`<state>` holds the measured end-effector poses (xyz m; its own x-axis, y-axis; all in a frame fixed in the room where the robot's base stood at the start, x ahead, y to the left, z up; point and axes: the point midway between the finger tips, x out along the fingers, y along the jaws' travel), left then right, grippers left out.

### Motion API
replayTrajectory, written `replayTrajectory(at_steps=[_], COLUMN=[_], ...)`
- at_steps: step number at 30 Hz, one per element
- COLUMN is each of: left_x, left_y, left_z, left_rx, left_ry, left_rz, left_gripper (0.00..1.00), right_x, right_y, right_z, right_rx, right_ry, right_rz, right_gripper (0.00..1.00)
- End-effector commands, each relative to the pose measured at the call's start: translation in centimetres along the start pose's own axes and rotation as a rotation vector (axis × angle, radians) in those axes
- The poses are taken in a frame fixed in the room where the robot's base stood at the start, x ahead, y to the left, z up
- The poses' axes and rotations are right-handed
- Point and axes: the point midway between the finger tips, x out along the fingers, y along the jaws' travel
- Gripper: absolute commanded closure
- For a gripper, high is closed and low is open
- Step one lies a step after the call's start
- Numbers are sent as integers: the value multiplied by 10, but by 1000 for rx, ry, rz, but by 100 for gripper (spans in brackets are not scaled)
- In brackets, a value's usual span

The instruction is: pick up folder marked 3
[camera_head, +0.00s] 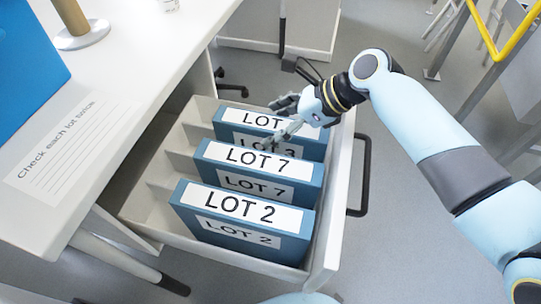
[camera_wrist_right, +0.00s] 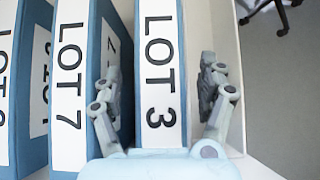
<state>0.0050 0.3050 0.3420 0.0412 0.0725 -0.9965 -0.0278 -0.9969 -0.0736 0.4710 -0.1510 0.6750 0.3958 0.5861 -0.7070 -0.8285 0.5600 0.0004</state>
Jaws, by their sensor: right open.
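The blue folder marked LOT 3 (camera_head: 229,117) stands upright at the back of the open drawer, its label partly hidden by my right gripper. In the right wrist view the LOT 3 folder (camera_wrist_right: 158,123) is centred between the fingers. My right gripper (camera_head: 278,122) is open over this folder's top edge. In the right wrist view the gripper (camera_wrist_right: 160,70) has one finger on each side of the folder; I cannot tell whether they touch it. My left gripper is not in view.
Folders LOT 7 (camera_head: 254,161) and LOT 2 (camera_head: 240,210) stand in front in the drawer (camera_head: 150,200), LOT 7 close beside one finger. The drawer's right wall and black handle (camera_head: 364,175) are near my right arm. A white desk (camera_head: 130,65) lies left.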

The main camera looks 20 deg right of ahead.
Motion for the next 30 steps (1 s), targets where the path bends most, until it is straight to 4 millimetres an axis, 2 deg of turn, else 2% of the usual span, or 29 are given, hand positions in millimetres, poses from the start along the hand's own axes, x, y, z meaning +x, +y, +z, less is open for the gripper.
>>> replayTrajectory(at_steps=[1, 3, 10, 27, 30], left_x=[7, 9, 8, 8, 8], left_y=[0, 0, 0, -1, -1], left_z=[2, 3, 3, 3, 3], left_rx=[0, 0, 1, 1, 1], left_ry=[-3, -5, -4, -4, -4], left_rz=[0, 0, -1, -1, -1], left_gripper=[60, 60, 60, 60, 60], right_x=[12, 19, 21, 20, 20], right_y=[1, 0, 0, 0, 0], right_z=[-3, -2, -1, -1, -1], right_rx=[3, 1, -1, 0, 0], right_ry=[-1, -1, 1, 1, 1], right_rz=[2, 1, -1, 0, 0], right_gripper=[25, 25, 25, 98, 100])
